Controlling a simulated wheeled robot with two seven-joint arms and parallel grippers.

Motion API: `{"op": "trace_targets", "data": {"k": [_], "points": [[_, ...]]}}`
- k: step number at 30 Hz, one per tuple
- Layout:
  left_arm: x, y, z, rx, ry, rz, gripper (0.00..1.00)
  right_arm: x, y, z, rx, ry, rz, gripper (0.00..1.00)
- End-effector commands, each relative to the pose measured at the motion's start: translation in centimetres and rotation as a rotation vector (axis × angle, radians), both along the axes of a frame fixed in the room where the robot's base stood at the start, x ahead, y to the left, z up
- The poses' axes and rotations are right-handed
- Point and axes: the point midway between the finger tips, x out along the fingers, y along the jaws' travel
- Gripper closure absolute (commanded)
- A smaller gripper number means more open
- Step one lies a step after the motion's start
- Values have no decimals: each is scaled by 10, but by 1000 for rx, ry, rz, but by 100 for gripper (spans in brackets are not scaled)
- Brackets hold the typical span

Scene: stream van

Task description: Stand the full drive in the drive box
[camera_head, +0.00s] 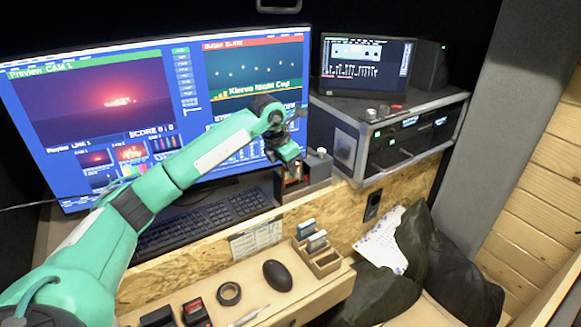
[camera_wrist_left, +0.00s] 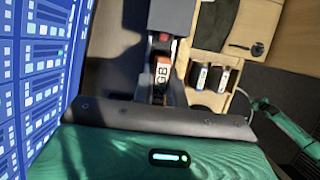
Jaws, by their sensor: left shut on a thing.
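My left gripper (camera_head: 291,167) is shut on the full drive (camera_wrist_left: 162,67), an orange-brown block with "GB" lettering. The drive is at the front of the grey dock (camera_head: 318,170), and I cannot tell whether it is partly inside it. In the left wrist view, the dock (camera_wrist_left: 172,14) lies just beyond the drive. The wooden drive box (camera_head: 327,264) is on the ledge below and to the right of the gripper.
A large monitor (camera_head: 95,95) and a keyboard (camera_head: 205,222) are behind and beside the left arm. A rack case (camera_head: 350,145) stands right of the dock. A mouse (camera_head: 278,275), tape roll (camera_head: 229,293) and pen (camera_head: 248,316) lie left of the box.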

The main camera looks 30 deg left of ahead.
Motion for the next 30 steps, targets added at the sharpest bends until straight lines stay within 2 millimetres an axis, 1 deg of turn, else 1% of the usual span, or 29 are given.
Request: {"op": "trace_targets", "data": {"k": [25, 30], "points": [[0, 1, -25, 1, 2, 1, 100, 0, 1, -18, 1, 2, 0, 100], [-1, 1, -26, 3, 5, 2, 100, 1, 2, -19, 2, -1, 0, 100]]}}
